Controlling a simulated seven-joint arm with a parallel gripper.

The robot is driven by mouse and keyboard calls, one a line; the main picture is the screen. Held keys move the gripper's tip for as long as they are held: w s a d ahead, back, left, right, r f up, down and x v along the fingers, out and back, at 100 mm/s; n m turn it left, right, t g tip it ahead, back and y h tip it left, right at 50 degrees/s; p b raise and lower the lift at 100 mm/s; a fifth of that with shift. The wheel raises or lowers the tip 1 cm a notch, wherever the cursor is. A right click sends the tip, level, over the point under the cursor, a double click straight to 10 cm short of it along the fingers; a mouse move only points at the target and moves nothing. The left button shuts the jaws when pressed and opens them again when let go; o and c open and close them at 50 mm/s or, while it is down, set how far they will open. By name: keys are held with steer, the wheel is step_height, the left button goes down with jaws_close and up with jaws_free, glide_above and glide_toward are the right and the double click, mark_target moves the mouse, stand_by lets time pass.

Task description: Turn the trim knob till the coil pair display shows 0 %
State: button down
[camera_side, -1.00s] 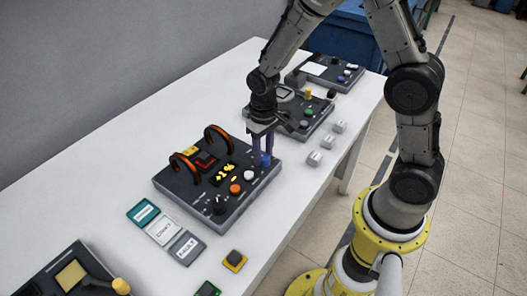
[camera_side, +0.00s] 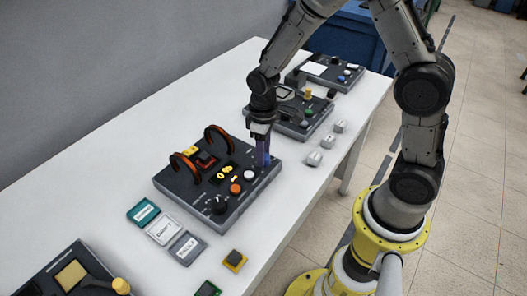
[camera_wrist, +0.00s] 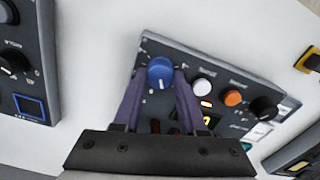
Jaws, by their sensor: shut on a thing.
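The coil panel (camera_side: 178,188) is a dark box with two upright orange-black coils (camera_side: 217,139) and a small display (camera_side: 226,173) with yellow characters, too small to read surely. The display is partly hidden by my gripper in the wrist view (camera_wrist: 211,122). A blue knob with a white mark (camera_wrist: 161,72) sits at the panel's corner. My gripper (camera_side: 264,164) points down over that corner, its purple fingers shut on the blue knob from both sides. The fingers hide most of the knob in the side view. I cannot read the knob's label.
A white button (camera_side: 249,175), an orange button (camera_side: 235,189) and a black knob (camera_side: 218,206) sit beside the blue knob. Three label cards (camera_side: 163,231) lie in front of the panel. Another dark panel (camera_side: 302,125) stands behind. Small white blocks (camera_side: 314,158) lie at the right.

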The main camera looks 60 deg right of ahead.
steer(key=shift+c, duration=2.3)
jaws_free()
step_height(320, 180, up, 14)
step_height(320, 180, up, 6)
steer(key=t, duration=0.2)
glide_above(271, 166)
steer(key=s+r+t, duration=0.1)
steer(key=s+r, duration=0.2)
steer(key=s, duration=0.2)
steer(key=s+f+m+t, duration=0.2)
steer(key=s+m, duration=0.1)
steer(key=s, duration=0.8)
steer(key=shift+d+t, duration=0.3)
